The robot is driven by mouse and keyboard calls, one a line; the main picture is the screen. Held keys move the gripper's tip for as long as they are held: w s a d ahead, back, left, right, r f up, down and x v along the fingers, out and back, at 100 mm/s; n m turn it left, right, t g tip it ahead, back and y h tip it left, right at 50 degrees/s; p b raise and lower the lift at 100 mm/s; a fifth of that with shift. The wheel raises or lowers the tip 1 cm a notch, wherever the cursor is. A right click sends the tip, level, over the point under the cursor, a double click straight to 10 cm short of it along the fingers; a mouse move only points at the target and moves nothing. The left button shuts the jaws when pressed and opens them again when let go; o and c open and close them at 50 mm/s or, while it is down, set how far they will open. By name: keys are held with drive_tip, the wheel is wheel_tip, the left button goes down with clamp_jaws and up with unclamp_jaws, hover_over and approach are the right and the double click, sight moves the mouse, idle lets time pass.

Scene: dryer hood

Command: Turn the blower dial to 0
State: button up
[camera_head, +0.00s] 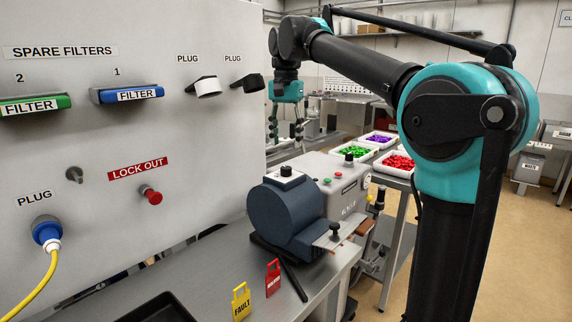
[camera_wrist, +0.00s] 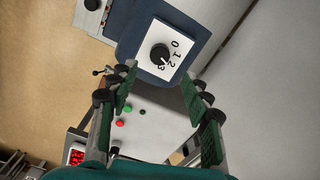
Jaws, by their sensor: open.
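The blower dial (camera_wrist: 160,54) is a round black knob on a white plate (camera_wrist: 150,72) printed with 0, 1, 2 and 3. In the wrist view its white pointer mark seems to be by the 2 and 3. In the head view the dial (camera_head: 286,170) sits on top of the dark blue blower housing (camera_head: 280,215). My gripper (camera_wrist: 158,82) is open and empty, pointing down, with the dial ahead of and between its fingers, not touching. In the head view my gripper (camera_head: 286,132) hangs above and behind the dial.
A grey machine box (camera_head: 335,182) with red and green buttons stands beside the blower. A grey panel (camera_head: 120,120) with filters and plugs rises at the left. Yellow (camera_head: 241,300) and red (camera_head: 273,278) tags stand on the bench. Trays of coloured parts (camera_head: 395,162) lie behind.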

sight(286, 167)
wheel_tip(286, 167, down, 8)
drive_tip(key=shift+f, duration=0.1)
idle(0.4)
clamp_jaws()
